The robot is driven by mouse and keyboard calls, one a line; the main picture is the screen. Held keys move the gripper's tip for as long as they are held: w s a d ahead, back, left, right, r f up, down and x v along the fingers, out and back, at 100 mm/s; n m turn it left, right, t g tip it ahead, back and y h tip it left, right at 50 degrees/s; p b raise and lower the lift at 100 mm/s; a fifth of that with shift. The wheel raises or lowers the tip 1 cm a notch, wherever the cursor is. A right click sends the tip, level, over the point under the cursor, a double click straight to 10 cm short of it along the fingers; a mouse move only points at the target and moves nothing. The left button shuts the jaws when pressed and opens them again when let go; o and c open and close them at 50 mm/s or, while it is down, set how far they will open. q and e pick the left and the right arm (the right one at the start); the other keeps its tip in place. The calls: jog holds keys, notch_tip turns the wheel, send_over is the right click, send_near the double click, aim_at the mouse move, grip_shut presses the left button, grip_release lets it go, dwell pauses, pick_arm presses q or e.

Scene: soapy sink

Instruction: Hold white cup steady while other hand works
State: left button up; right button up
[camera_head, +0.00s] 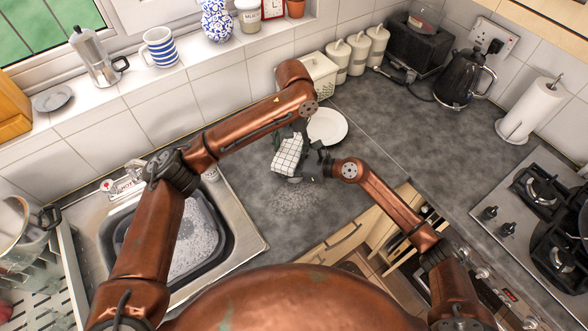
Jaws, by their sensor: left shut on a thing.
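The white cup (294,180) shows only as a small pale patch under a white checked cloth (287,156), above the grey worktop. The cloth and the grippers hide most of it. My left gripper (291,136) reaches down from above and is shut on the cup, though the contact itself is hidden. My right gripper (316,167) comes in from the right, close beside the cloth and cup. Its fingers are dark and small, and I cannot tell whether they are open or shut.
A white plate (328,126) lies just behind the grippers. A sink with a soapy basin (195,245) is at the left. White canisters (358,52), a black kettle (461,80) and a paper roll (536,105) stand behind. A gas hob (535,215) is at the right. Foamy wet worktop (295,202) lies in front.

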aim_at(285, 160)
pick_arm(q)
jog(key=shift+w+d, duration=0.2)
jog(key=shift+w, duration=0.4)
jog(key=shift+s, duration=0.1)
jog(key=shift+s+a+f, duration=0.1)
jog(key=shift+s+a, duration=0.15)
jog(key=shift+s, duration=0.4)
jog(key=shift+s+a+f, duration=0.1)
jog(key=shift+s+a, duration=0.15)
jog(key=shift+s, duration=0.35)
jog(key=shift+s+a, duration=0.25)
jog(key=shift+s, duration=0.45)
jog(key=shift+s+a, duration=0.25)
jog(key=shift+s, duration=0.4)
jog(key=shift+w, duration=0.1)
jog(key=shift+w+d+r, duration=0.1)
jog(key=shift+w+d, duration=0.15)
jog(key=shift+w, duration=0.4)
jog(key=shift+w+d+r, duration=0.1)
jog(key=shift+w+d, duration=0.15)
jog(key=shift+w, duration=0.4)
